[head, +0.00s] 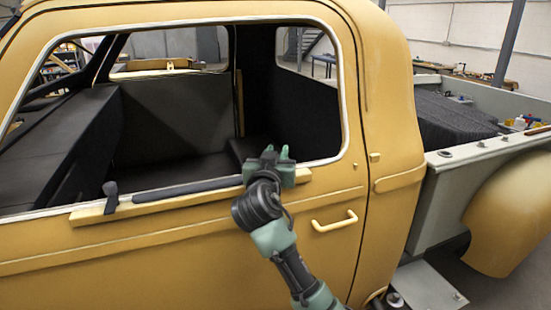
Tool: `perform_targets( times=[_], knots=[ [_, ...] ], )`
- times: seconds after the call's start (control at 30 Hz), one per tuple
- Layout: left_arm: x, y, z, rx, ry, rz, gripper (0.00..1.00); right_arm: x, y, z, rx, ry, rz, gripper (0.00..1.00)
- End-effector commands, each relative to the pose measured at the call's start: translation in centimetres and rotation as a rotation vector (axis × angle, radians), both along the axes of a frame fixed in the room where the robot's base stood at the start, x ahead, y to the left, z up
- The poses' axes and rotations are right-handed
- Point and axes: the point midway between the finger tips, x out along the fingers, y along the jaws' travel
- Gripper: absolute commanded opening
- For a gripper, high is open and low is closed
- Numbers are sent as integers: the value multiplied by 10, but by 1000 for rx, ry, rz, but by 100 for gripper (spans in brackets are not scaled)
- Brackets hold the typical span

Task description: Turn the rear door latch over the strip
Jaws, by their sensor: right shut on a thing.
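The yellow door carries a pale ledge (90,215) along its window sill. A dark strip (188,190) lies along this ledge, below the window opening. A dark upright latch (111,197) stands at the strip's left end. My right gripper (270,153) is at the strip's right end, over the ledge, with its fingers pointing up and away. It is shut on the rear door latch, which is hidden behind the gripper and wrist. I cannot tell how far that latch is turned. My left gripper is not in view.
A pale door handle (334,221) juts out just right of my right forearm. The window opening (180,110) shows dark seats inside the cab. To the right is an open grey truck bed (440,165) with dark stacked material and small items, above a yellow fender (510,215).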

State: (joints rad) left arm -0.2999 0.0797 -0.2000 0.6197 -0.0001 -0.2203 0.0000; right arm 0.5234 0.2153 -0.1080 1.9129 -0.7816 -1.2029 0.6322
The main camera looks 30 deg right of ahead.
Motion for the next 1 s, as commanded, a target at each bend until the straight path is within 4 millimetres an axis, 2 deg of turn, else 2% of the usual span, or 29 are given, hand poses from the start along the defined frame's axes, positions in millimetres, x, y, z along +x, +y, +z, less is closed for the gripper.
perform_targets(
  times=[0.5, 0.53, 0.6, 1.0],
  knots=[
    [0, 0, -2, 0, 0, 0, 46, -1, -1, 3, -5, -5, -22, 0],
    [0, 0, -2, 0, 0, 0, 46, -1, -1, 3, -5, -5, -22, 31],
    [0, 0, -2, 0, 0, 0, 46, -1, -1, 3, -4, -4, -22, 47],
    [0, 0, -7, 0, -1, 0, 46, -5, 5, -1, -3, -3, -19, 47]
  ],
)
